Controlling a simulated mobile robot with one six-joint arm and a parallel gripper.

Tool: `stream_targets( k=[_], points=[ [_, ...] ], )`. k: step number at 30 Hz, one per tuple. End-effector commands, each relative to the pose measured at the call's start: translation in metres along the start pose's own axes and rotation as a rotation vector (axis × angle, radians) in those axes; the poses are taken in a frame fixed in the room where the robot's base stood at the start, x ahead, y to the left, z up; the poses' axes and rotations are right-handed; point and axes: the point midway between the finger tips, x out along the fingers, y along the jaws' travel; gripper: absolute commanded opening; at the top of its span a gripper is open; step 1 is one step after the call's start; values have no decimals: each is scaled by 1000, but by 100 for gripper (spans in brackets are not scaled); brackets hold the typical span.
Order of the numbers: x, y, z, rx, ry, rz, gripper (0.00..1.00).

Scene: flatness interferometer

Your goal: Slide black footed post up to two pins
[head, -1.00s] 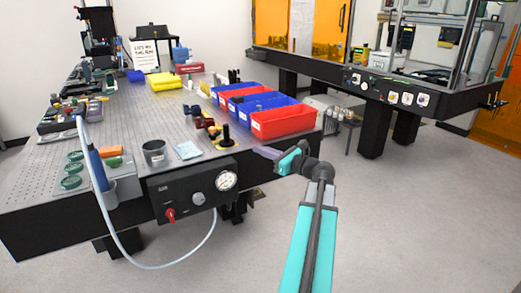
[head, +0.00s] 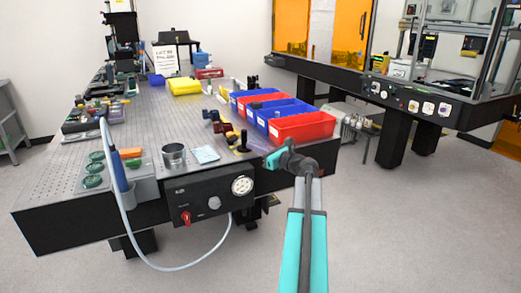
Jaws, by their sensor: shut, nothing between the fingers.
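A black footed post (head: 243,142) stands upright near the front right part of the perforated optical table (head: 60,200). My gripper (head: 261,149) is shut and empty, at the table's front edge just right of the post. A gap to the post seems to remain, but the distance in depth is hard to judge. I cannot pick out the two pins at this size.
Red and blue bins (head: 303,127) stand just behind and right of my gripper. Dark red and yellow parts (head: 217,124) stand behind the post. A control box (head: 208,200) hangs on the front edge.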

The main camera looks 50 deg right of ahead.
Motion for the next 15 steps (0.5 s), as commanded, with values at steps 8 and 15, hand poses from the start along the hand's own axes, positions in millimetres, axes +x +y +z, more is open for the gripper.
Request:
stream_targets(
  k=[8,15],
  points=[
    [3,0,0,0,0,0,0],
    [8,1,1,1,0,2,0]
  ],
)
